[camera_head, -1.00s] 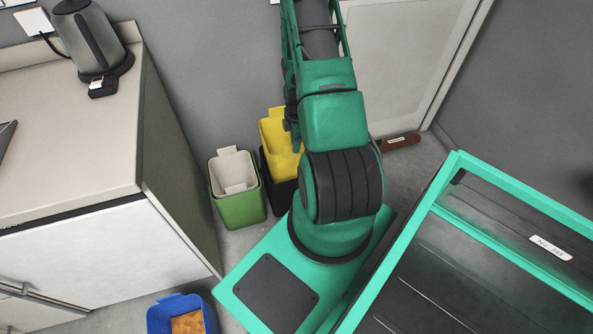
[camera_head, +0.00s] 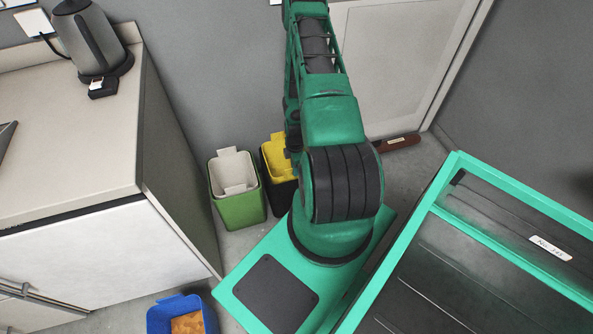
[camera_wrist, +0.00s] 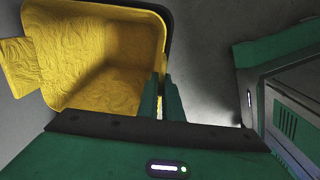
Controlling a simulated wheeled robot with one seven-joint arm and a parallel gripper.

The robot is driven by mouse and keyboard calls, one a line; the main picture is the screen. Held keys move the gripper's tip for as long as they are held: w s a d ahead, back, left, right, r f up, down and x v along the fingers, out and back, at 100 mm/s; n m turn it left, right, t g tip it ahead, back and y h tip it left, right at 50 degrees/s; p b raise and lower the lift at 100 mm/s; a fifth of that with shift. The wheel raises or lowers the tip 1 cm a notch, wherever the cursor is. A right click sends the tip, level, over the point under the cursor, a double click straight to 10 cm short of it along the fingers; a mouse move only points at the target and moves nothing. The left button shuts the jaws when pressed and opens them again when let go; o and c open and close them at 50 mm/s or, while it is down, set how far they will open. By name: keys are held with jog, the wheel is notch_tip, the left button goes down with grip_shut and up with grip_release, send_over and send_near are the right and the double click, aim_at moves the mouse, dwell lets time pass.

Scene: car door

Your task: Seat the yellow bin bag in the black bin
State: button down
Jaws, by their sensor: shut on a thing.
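The yellow bin bag (camera_head: 277,158) is down inside the black bin (camera_head: 286,195), with its tab sticking up at the back. In the wrist view I look into the open, empty yellow bag (camera_wrist: 105,70). A dark rim of the black bin (camera_wrist: 150,12) shows around its top and right edges. My gripper (camera_wrist: 161,92) is shut on the right-hand wall of the yellow bag. My arm hides the bag's right side and the fingertips in the head view.
A green bin (camera_head: 238,205) with a pale bag stands just left of the black bin. A blue bin (camera_head: 181,316) with orange contents is at the bottom. The counter (camera_head: 70,130) is at left. A brown object (camera_head: 398,142) lies on the floor by the wall.

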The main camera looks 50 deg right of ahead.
jog(key=shift+f, duration=1.15)
jog(key=c, duration=1.9)
grip_release()
jog(key=shift+c, duration=0.2)
